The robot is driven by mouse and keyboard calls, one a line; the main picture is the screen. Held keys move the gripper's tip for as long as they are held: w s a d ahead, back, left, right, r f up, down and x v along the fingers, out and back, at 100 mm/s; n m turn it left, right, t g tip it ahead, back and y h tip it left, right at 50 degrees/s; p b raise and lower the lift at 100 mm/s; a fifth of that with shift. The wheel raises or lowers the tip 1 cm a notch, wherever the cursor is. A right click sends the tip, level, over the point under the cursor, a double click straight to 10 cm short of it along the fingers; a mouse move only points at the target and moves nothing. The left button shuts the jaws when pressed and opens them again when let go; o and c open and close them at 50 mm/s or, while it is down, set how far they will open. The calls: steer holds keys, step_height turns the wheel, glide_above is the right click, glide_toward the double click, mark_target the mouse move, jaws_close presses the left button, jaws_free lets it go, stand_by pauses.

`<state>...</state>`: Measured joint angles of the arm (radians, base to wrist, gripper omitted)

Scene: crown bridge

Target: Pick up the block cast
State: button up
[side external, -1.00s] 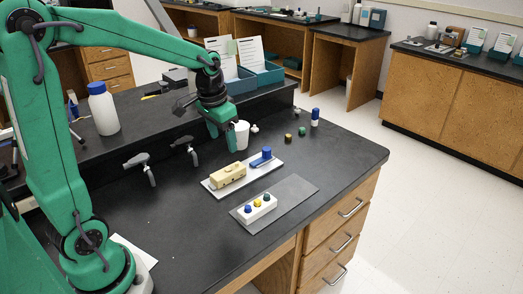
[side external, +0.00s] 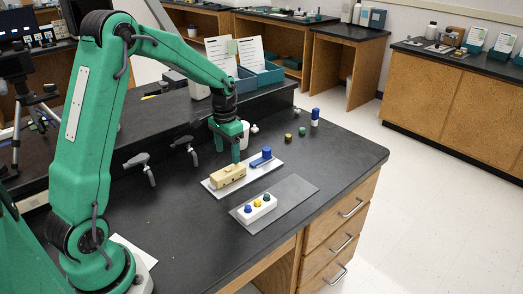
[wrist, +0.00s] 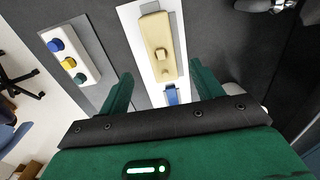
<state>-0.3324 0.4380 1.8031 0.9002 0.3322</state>
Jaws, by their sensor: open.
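The block cast is a cream-tan block (side external: 229,174) with a small raised stub. It lies on a white plate (side external: 211,187) on the black bench. In the wrist view the cast (wrist: 154,32) lies ahead of the fingertips, with its stub (wrist: 161,54) facing up. My gripper (side external: 228,152) points down, above and close to the far side of the cast in the side view. In the wrist view my gripper (wrist: 161,88) is open, with nothing between its fingers. From the side, the gap between fingertips and cast is unclear.
A blue piece (side external: 263,156) lies on the same plate, right of the cast. A grey mat (side external: 291,190) bears a white block (side external: 257,208) with blue, yellow and green knobs. A white cup (side external: 243,133) stands behind my gripper. Small bottles and bench taps are nearby.

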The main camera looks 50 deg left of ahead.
mark_target(229, 170)
steer(key=shift+a+f, duration=0.1)
steer(key=shift+f, duration=3.5)
steer(key=c, duration=1.2)
